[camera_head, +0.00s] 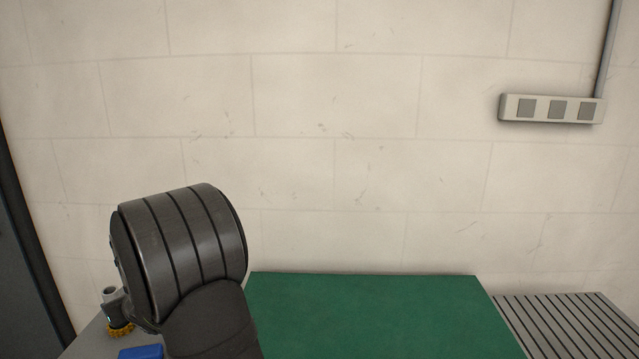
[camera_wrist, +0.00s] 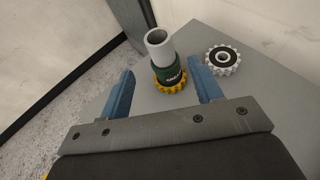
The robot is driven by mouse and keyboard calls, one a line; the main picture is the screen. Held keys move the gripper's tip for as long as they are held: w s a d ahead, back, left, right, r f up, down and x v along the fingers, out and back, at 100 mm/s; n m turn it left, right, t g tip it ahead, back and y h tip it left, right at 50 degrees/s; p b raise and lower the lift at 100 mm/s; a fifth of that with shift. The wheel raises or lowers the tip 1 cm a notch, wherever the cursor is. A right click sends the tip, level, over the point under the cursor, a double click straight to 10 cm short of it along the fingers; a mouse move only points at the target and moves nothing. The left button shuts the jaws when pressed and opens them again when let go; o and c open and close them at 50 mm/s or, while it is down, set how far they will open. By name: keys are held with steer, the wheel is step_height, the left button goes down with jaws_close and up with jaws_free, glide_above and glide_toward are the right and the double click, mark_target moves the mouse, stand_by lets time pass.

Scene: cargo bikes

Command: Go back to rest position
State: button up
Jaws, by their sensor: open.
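My gripper (camera_wrist: 160,92) shows in the wrist view with its two blue fingers spread wide apart. It is open and holds nothing. A grey tube with a dark green sleeve (camera_wrist: 168,72) stands upright on a yellow toothed ring (camera_wrist: 171,86), just past and between the fingertips. In the head view my dark arm link fills the lower left and hides most of the gripper. The grey tube (camera_head: 110,294) and the yellow ring (camera_head: 121,330) show beside it, and a blue piece (camera_head: 141,352) shows at the bottom edge.
A white toothed ring with a dark centre (camera_wrist: 222,60) lies on the grey table (camera_wrist: 215,37), right of the tube. A green mat (camera_head: 375,315) lies right of my arm, its visible part bare. A slatted grey surface (camera_head: 570,325) is farther right. A pale block wall (camera_head: 330,170) stands behind.

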mark_target(112, 290)
steer(key=x, duration=0.9)
steer(key=shift+w+a+f, duration=0.1)
steer(key=shift+a, duration=0.15)
steer(key=shift+w+a+r, duration=0.15)
steer(key=shift+r, duration=0.15)
steer(key=r, duration=0.4)
steer(key=shift+d, duration=0.3)
steer(key=w+d+r, duration=0.3)
steer(key=d+r, duration=0.3)
steer(key=d, duration=0.5)
steer(key=w+d+f+m+t+h, duration=0.2)
steer(key=w+d, duration=0.4)
steer(key=d, duration=0.8)
steer(key=w+d+f+m+t+h, duration=0.1)
steer(key=w+d, duration=0.4)
steer(key=d, duration=0.9)
steer(key=w+d+f+m+t+h, duration=0.2)
steer(key=w+d+f+m+h, duration=0.2)
steer(key=d, duration=1)
steer(key=w, duration=0.2)
steer(key=shift+w+d+f+m+t, duration=0.2)
steer(key=shift+w+f+m+t, duration=0.1)
steer(key=shift+f+m, duration=0.1)
